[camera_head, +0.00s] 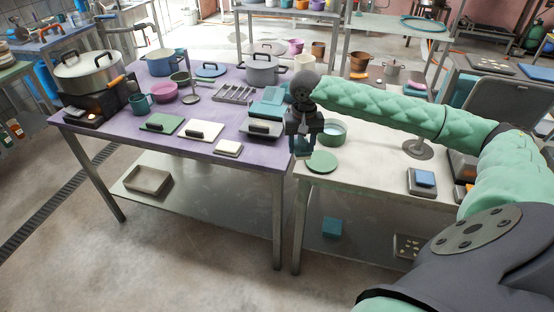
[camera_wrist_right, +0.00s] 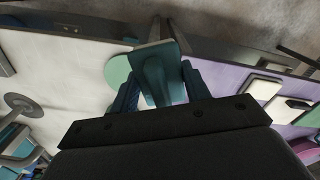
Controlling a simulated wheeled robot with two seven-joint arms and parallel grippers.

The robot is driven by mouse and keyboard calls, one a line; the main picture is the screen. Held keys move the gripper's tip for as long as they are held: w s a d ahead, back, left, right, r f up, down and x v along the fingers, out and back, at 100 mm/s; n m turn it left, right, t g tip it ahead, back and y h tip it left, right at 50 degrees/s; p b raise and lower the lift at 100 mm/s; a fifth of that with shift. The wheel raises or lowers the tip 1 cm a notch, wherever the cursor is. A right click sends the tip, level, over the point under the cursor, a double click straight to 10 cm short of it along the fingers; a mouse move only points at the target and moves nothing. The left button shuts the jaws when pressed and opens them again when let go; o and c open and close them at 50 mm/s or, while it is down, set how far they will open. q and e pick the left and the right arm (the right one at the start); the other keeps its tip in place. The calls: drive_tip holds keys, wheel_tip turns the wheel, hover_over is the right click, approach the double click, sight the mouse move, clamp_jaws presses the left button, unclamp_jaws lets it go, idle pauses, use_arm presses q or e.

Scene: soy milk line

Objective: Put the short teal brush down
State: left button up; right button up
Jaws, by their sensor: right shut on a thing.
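My right gripper (camera_head: 303,138) hangs above the seam between the purple table and the pale table. It is shut on the short teal brush. In the right wrist view the brush (camera_wrist_right: 158,75) sits between the two dark fingers, with its wide flat part towards the top of the picture. In the head view the brush is small and mostly hidden by the gripper. Whether it touches a table top cannot be told. My left gripper is not in view.
A round green disc (camera_head: 321,162) lies on the pale table (camera_head: 368,163) beside the gripper, with a teal bowl (camera_head: 333,137) behind it. The purple table (camera_head: 257,167) holds pots, boards and white blocks. The pale table's front middle is clear.

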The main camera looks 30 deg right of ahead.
drive_tip(key=shift+d, duration=0.2)
drive_tip(key=w+f+p, duration=0.2)
drive_tip(key=w+f, duration=0.1)
drive_tip(key=w, duration=0.2)
drive_tip(key=p, duration=0.2)
hover_over(278, 159)
wheel_tip(278, 159, down, 4)
drive_tip(key=shift+a+r, duration=0.15)
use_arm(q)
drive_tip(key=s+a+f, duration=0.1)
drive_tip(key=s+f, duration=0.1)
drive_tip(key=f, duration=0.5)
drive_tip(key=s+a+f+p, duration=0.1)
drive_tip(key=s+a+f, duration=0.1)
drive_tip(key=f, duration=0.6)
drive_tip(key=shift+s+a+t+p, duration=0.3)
use_arm(e)
drive_tip(key=shift+f, duration=2.1)
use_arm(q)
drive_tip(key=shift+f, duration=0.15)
use_arm(e)
drive_tip(key=o, duration=0.8)
drive_tip(key=shift+f, duration=0.1)
drive_tip(key=o, duration=0.3)
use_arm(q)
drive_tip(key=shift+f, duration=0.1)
